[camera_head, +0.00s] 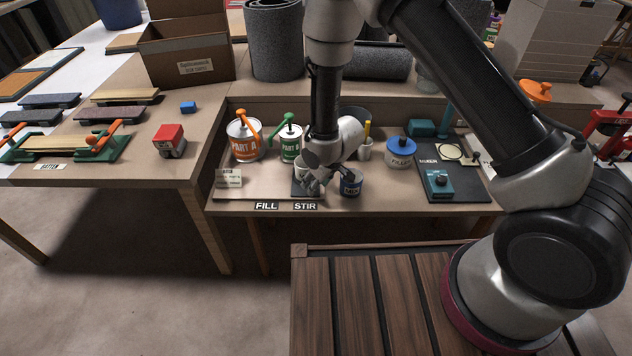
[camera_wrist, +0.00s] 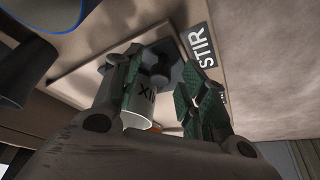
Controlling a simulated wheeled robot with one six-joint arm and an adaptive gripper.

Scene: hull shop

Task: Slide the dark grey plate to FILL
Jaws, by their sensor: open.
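The dark grey plate (camera_head: 299,190) lies on the tan board just behind the STIR label (camera_head: 305,206), partly hidden by my gripper. It also shows in the wrist view (camera_wrist: 178,72) next to the STIR label (camera_wrist: 202,47). A white cup (camera_wrist: 140,106) with dark lettering stands on the plate; in the head view the cup (camera_head: 302,167) is largely covered. The FILL label (camera_head: 265,206) is left of STIR, with bare board behind it. My gripper (camera_head: 313,186) is open and low over the plate. In the wrist view its fingers (camera_wrist: 160,85) are spread either side of the cup; contact is unclear.
The PART A can (camera_head: 243,140) and PART B can (camera_head: 289,143) stand behind the board's clear left part. A small sign (camera_head: 228,178) is at its left edge. The FILLER jar (camera_head: 399,153) is farther right.

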